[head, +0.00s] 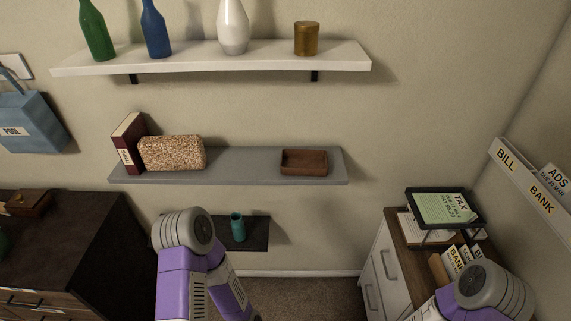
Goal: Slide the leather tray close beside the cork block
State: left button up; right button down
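The cork block (172,153) is a speckled tan block on the grey middle shelf, towards its left end. The leather tray (303,171) is a small brown open tray on the same shelf, towards its right end. A wide bare stretch of shelf lies between them. My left arm (187,262) and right arm (475,296) show low in the head view as purple and grey links, below the shelf. Neither gripper shows, and neither arm touches the tray or the block.
A dark red book (129,143) stands against the block's left side. The grey shelf (242,168) is otherwise clear. A white shelf (215,61) above holds bottles, a vase and a gold cup. A small dark shelf (259,235) below holds a teal cup (237,227).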

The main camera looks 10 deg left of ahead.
aim_at(299, 162)
jog(key=u, duration=0.85)
jog(key=i, duration=0.35)
jog(key=u, duration=0.05)
